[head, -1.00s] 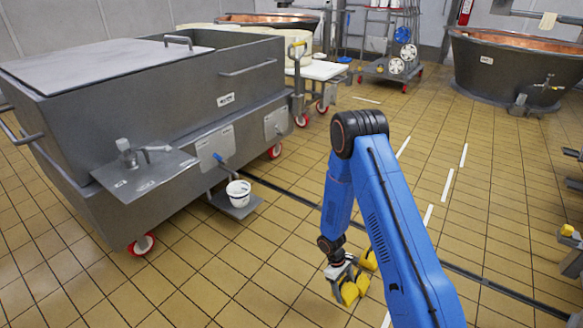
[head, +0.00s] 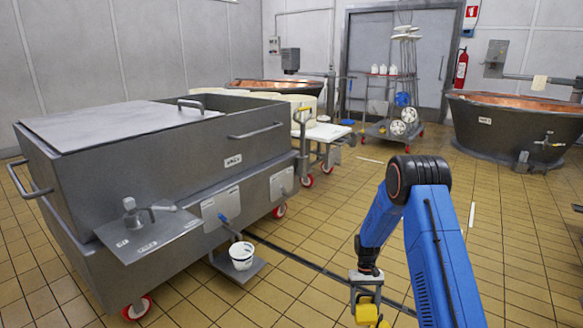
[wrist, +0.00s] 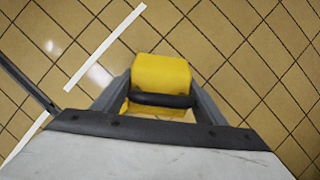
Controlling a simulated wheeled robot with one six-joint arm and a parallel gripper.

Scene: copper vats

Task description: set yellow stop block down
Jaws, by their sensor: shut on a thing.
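The yellow stop block (wrist: 160,72) is between the two fingers of my gripper (wrist: 158,88) in the wrist view, with a dark rounded bar across its near side. The gripper is shut on it, and tiled floor shows beyond. In the head view my gripper (head: 366,294) points down at the bottom edge, with the yellow block (head: 366,313) under it. More yellow shows just right of it, cut off by the frame. I cannot tell how high the block is above the floor.
A grey wheeled vat (head: 150,200) stands left, with a white bucket (head: 241,256) by its outlet. A trolley (head: 322,135), a wheeled rack (head: 398,125) and a copper-lined vat (head: 510,135) stand farther back.

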